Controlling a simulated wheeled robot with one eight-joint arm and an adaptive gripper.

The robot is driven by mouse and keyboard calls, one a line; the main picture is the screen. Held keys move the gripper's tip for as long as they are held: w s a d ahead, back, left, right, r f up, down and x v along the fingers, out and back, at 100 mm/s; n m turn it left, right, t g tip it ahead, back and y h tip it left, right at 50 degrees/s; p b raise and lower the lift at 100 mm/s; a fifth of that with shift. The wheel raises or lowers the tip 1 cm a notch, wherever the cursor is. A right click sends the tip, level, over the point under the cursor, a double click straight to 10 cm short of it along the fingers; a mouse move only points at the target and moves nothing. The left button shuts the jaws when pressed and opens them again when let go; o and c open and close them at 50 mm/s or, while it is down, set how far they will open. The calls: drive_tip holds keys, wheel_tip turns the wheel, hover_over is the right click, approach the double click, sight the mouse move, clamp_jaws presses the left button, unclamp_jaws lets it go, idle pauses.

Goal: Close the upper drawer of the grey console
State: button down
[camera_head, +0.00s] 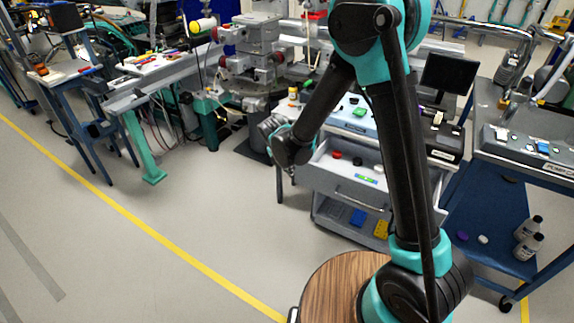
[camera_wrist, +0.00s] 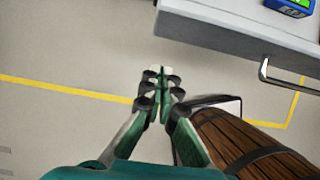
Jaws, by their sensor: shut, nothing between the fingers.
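The grey console stands right of centre in the head view. Its upper drawer (camera_head: 345,187) is pulled out, and small red, black and green items lie inside. In the wrist view the drawer (camera_wrist: 225,28) shows at the top right, with its bar handle (camera_wrist: 290,82) on the front. My gripper (camera_wrist: 162,78) is shut and empty. In the wrist view its fingertips appear just off the drawer's front left corner, with floor behind them; I cannot tell the exact gap. In the head view my wrist is left of the drawer, and the fingertips are hard to make out.
A lower level of the console holds a blue bin (camera_head: 357,217) and a yellow bin (camera_head: 381,229). A blue cart (camera_head: 500,215) with bottles stands at the right. A bench (camera_head: 155,88) is at the left. The floor in front and left is clear.

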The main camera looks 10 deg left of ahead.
sight(296, 167)
drive_tip(key=shift+w+d+f, duration=0.3)
drive_tip(key=shift+w+f, duration=0.2)
drive_tip(key=shift+w, duration=0.3)
drive_tip(key=shift+w+d+f, duration=0.35)
drive_tip(key=shift+w+f, duration=0.15)
drive_tip(key=shift+w, duration=0.35)
drive_tip(key=shift+w+d+f, duration=0.3)
drive_tip(key=shift+w+f, duration=0.2)
drive_tip(key=shift+w, duration=0.3)
drive_tip(key=w+d, duration=0.4)
drive_tip(key=w, duration=0.7)
drive_tip(key=w+d, duration=0.4)
drive_tip(key=w, duration=0.6)
drive_tip(key=shift+w, duration=0.4)
drive_tip(key=shift+r, duration=0.1)
